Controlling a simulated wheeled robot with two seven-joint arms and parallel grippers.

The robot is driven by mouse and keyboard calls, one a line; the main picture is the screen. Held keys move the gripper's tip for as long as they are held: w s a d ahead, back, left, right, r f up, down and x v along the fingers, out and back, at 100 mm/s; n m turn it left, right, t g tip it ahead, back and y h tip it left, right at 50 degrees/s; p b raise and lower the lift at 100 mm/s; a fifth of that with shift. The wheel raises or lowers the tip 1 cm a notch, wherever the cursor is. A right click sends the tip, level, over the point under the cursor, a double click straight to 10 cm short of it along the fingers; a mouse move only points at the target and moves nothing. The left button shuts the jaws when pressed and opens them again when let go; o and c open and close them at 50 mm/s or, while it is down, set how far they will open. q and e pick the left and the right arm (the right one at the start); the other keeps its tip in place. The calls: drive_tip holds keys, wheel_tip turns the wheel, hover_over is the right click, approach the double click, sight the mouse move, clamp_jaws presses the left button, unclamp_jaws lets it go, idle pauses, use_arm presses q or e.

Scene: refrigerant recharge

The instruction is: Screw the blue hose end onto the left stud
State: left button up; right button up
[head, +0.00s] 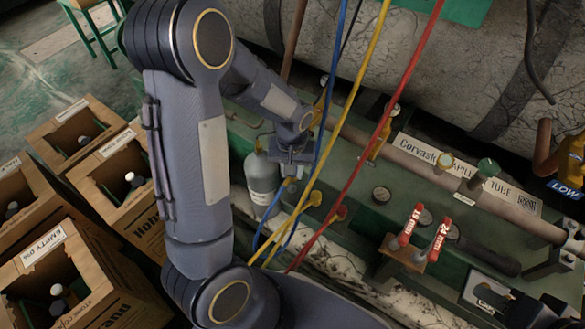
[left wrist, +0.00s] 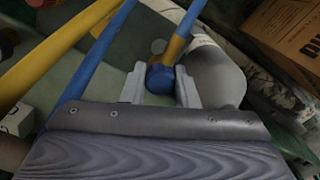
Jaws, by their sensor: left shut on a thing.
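My left gripper (head: 290,172) points down over the green bench beside a grey cylinder. In the left wrist view its two pale fingers (left wrist: 160,88) are shut on the blue hose end (left wrist: 160,78), a round blue cap with a brass-coloured part beyond it. In the head view a bit of blue and brass (head: 291,186) shows just under the fingers. I cannot make out the left stud for certain, nor whether the hose end touches it. My right gripper is not in view.
A grey cylinder (head: 262,178) stands close by the left gripper. Yellow (head: 368,75) and red (head: 408,75) hoses hang across the bench near a blue hose (head: 336,70). Red-handled valves (head: 410,228) stand to the right. Cardboard boxes (head: 115,180) stand at the left.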

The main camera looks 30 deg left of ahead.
sight(292, 186)
use_arm(q)
wheel_tip(292, 186, down, 4)
drive_tip(key=shift+r+b, duration=0.2)
drive_tip(key=shift+b, duration=1.05)
drive_tip(key=shift+r, duration=0.2)
drive_tip(key=shift+p, duration=0.45)
drive_tip(key=shift+f+b, duration=0.85)
drive_tip(key=shift+f, duration=0.2)
drive_tip(key=shift+r+m, duration=0.1)
drive_tip(key=shift+m, duration=0.8)
drive_tip(key=shift+m+p, duration=0.35)
drive_tip(key=shift+m, duration=0.55)
